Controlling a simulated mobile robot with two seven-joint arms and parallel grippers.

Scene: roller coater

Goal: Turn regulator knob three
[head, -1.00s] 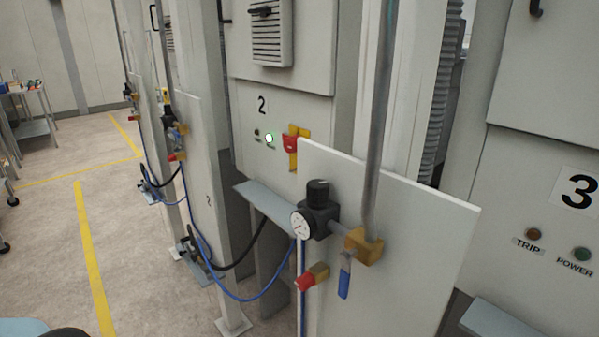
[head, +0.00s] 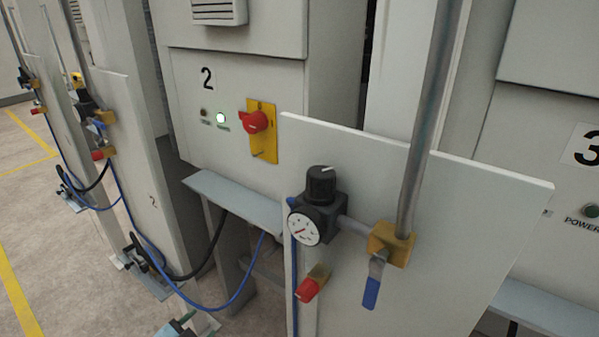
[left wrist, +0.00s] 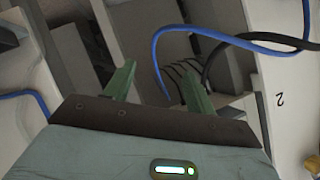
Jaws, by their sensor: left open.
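A black regulator knob (head: 321,184) with a white line on its top sits upright on the nearest regulator body (head: 318,213) in the head view. A round white gauge (head: 303,229) faces forward on that regulator. The regulator is fixed to a white panel (head: 450,230) between the cabinets marked 2 and 3; no number shows on this panel. My left gripper (head: 188,320) just enters at the bottom edge of the head view, below and left of the knob and apart from it. In the left wrist view its two green fingers (left wrist: 158,88) are apart and empty. My right gripper is not in view.
A grey pipe (head: 424,120) rises beside the knob from a brass valve with a blue lever (head: 371,291). A red-ended fitting (head: 309,288) sits below the gauge. A blue hose (head: 225,303) loops left of the panel. A grey ledge (head: 236,203) juts from cabinet 2.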

